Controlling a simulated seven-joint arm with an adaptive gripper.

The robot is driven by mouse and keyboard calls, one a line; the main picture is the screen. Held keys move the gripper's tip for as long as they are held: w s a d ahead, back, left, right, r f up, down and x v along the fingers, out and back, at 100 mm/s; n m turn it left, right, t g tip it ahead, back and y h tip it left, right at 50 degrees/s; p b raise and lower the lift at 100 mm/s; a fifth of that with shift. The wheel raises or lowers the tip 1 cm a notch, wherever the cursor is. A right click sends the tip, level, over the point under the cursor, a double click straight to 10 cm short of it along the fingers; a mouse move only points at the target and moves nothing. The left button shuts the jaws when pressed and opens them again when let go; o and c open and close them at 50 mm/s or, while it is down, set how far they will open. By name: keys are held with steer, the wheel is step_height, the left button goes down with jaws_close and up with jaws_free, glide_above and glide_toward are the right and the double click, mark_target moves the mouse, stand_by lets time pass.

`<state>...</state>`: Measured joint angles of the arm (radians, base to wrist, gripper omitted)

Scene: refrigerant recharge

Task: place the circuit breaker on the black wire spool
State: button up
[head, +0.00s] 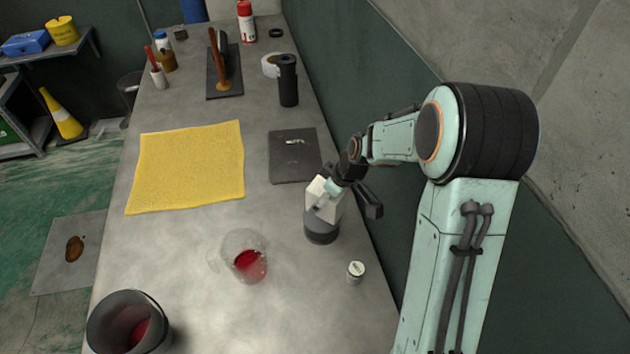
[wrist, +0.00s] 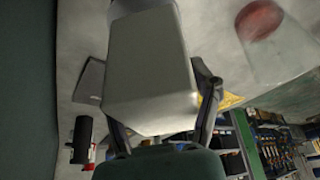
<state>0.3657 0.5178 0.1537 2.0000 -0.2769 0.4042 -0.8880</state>
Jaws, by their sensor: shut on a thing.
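A pale grey-white block, which I take to be the circuit breaker (head: 321,189), is held in my gripper (head: 333,192) near the right edge of the workbench. In the wrist view the block (wrist: 150,70) fills the middle, with the fingers of my gripper (wrist: 163,125) on either side. A dark short cylinder, likely the black wire spool (head: 321,232), stands on the bench directly below the block in the head view. The block overlaps its top, and I cannot tell whether they touch.
A glass jug (head: 243,256) with red liquid stands left of the spool, and a small white-topped can (head: 355,271) stands in front. A dark flat plate (head: 295,156) and a yellow cloth (head: 188,167) lie behind. A black cylinder (head: 288,82) stands farther back. The wall borders the right side.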

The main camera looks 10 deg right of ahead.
steer(key=shift+w+f, duration=0.6)
steer(key=shift+f, duration=0.15)
steer(key=shift+w+f, duration=0.2)
steer(key=shift+f, duration=1.5)
steer(key=shift+f, duration=0.1)
steer(key=o, duration=1.3)
